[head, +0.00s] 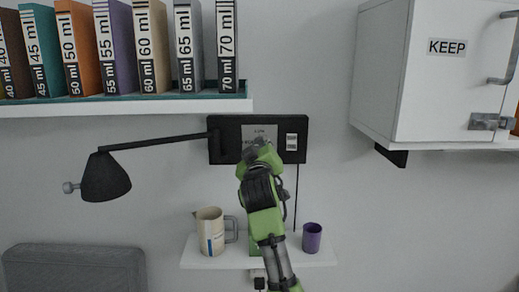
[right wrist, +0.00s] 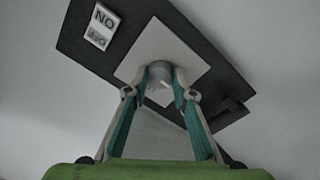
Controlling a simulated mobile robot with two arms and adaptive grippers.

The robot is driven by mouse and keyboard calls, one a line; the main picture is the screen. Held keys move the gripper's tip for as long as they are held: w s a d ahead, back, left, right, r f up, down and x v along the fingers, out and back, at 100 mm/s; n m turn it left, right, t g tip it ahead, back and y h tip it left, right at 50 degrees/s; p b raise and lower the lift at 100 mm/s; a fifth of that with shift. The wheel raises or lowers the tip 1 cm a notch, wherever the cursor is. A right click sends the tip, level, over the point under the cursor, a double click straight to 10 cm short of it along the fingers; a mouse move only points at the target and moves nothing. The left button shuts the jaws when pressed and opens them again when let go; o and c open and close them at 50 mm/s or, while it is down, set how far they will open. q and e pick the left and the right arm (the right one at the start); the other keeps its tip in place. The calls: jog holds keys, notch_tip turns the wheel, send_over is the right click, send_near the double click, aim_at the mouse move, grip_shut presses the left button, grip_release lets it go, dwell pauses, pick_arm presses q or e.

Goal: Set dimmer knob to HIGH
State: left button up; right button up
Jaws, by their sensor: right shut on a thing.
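The dimmer knob (right wrist: 159,70) is a small grey round knob on a pale square plate (right wrist: 190,50) of a dark wall panel (right wrist: 140,18). My right gripper (right wrist: 162,86) is shut on the knob, with one fingertip on each side of it. A small white mark shows near the knob. In the head view my right gripper (head: 258,148) reaches up to the dark panel (head: 226,141) and hides the knob and much of the plate's lettering. The knob's setting cannot be read. My left gripper is not in view.
An ON/OFF switch (right wrist: 102,25) sits on the panel. A black lamp (head: 106,178) hangs left of it. Below, a small shelf (head: 308,259) holds a beige jug (head: 209,232) and a purple cup (head: 312,238). A binder shelf (head: 130,106) and a white cabinet (head: 435,90) flank above.

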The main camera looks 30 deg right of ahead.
jog(key=shift+f+m, duration=0.1)
jog(key=shift+m, duration=0.2)
jog(key=o, duration=1.1)
jog(key=v, duration=1.2)
jog(key=shift+a, duration=0.1)
jog(key=shift+w, duration=0.1)
